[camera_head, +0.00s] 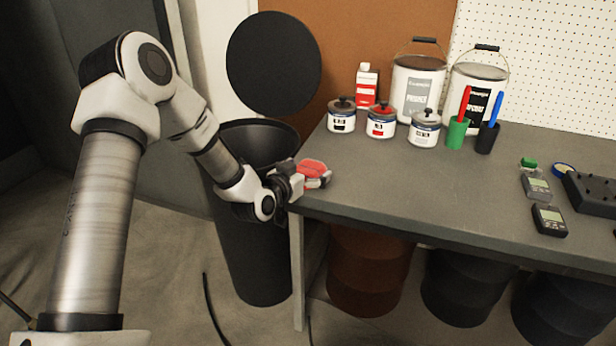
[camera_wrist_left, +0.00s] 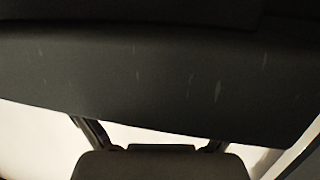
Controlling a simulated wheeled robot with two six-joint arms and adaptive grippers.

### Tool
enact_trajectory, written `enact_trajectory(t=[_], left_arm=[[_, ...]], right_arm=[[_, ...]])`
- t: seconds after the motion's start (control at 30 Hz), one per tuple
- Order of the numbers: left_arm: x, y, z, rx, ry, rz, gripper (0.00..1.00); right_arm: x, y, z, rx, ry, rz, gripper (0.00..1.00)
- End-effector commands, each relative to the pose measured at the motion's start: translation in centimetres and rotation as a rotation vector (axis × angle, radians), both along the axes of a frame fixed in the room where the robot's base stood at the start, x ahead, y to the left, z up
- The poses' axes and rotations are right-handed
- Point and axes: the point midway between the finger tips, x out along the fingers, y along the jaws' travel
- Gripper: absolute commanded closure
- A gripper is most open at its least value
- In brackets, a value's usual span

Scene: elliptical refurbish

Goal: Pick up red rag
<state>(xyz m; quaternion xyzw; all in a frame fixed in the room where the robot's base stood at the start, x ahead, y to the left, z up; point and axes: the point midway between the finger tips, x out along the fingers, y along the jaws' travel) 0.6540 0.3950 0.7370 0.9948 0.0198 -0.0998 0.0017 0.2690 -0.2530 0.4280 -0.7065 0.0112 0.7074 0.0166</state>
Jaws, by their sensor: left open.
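The red rag (camera_head: 312,168) shows as a small red patch at the left end of the grey workbench in the head view. My left gripper (camera_head: 316,180) is at that same corner, its fingers right at the rag and partly covering it. The gripper is open. Whether the fingers touch the rag or have it between them I cannot tell. The left wrist view is filled mostly by a dark scratched surface, and I cannot make out the rag there. My right gripper is not in view.
The grey workbench (camera_head: 420,190) has a clear middle. Along its back stand small paint cans (camera_head: 381,124), a red-and-white bottle (camera_head: 367,88), large buckets (camera_head: 416,88) and brush cups (camera_head: 457,134). Dark meters (camera_head: 549,220) lie at right. A tall black bin (camera_head: 250,250) stands below my left arm.

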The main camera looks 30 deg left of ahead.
Motion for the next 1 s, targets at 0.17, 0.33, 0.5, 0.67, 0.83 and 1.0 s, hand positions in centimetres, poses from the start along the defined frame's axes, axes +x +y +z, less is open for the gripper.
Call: enact_trajectory(t=[0.17,0.33,0.5,0.67,0.83,1.0], left_arm=[[0.1,0.0,0.0,-0.001,0.001,0.0,0.0],[0.1,0.0,0.0,-0.001,0.001,0.0,0.48],[0.1,0.0,0.0,0.0,0.002,0.0,0.5],[0.1,0.0,0.0,0.0,0.002,0.0,0.51],[0.1,0.0,0.3,-0.001,0.002,0.0,0.51],[0.1,0.0,2.0,-0.001,-0.001,0.0,0.51]], right_arm=[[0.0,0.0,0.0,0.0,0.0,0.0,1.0],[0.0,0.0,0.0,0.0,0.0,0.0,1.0],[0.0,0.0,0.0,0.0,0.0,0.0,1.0],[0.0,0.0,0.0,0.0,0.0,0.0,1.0],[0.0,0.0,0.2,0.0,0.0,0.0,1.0],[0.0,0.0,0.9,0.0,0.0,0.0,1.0]])
